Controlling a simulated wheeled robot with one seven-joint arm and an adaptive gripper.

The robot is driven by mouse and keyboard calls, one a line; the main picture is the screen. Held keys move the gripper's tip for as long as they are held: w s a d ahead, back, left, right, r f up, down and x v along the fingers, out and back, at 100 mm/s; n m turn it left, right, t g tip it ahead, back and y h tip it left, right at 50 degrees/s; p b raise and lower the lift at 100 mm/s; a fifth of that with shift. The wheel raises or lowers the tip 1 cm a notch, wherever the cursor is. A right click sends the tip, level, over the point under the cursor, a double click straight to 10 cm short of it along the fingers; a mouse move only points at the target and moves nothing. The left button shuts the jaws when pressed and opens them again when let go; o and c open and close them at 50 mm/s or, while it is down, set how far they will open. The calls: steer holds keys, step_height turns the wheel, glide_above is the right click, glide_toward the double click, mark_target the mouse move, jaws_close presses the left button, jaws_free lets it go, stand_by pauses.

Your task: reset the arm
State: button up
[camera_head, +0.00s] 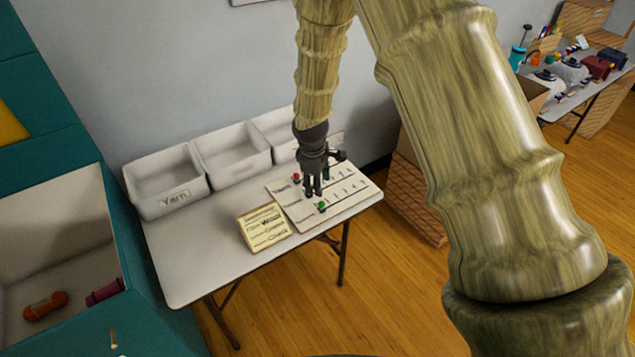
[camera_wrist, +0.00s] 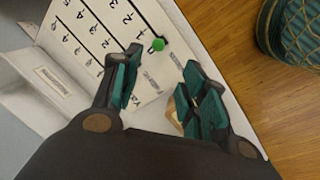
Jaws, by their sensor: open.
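My gripper (camera_head: 313,188) hangs from my arm, pointing down over a white board (camera_head: 350,204) with printed rows on the table. It also shows in the wrist view (camera_wrist: 160,95), where its two teal-padded fingers are apart with nothing held between them. A green peg (camera_head: 321,206) stands on the board close to the fingers; it shows in the wrist view (camera_wrist: 158,44) just beyond the fingertips. A red peg (camera_head: 296,178) is on the board's far left side. My arm links cover part of the head view.
The white table (camera_head: 187,267) holds several white bins along the wall; one bin (camera_head: 166,186) is labelled Yarn. A small lettered sign (camera_head: 264,228) lies left of the board. A teal cubby (camera_head: 70,228) holds two yarn skeins. The table's front left is clear. A cluttered table (camera_head: 555,107) stands far right.

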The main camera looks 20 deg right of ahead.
steer(key=s+a+f+m+g+y, duration=0.15)
steer(key=s+f+m, duration=0.35)
steer(key=s+f, duration=1.5)
steer(key=s+f+m+b, duration=0.1)
steer(key=s+m, duration=0.1)
steer(key=s, duration=0.9)
steer(key=s+d+f+m, duration=0.1)
steer(key=s+f+m, duration=0.1)
steer(key=s, duration=1)
steer(key=shift+s+d+f+m+b, duration=0.15)
steer(key=shift+s+f+m+b, duration=0.15)
steer(key=shift+m, duration=0.3)
steer(key=shift+r, duration=0.1)
steer(key=shift+c, duration=0.2)
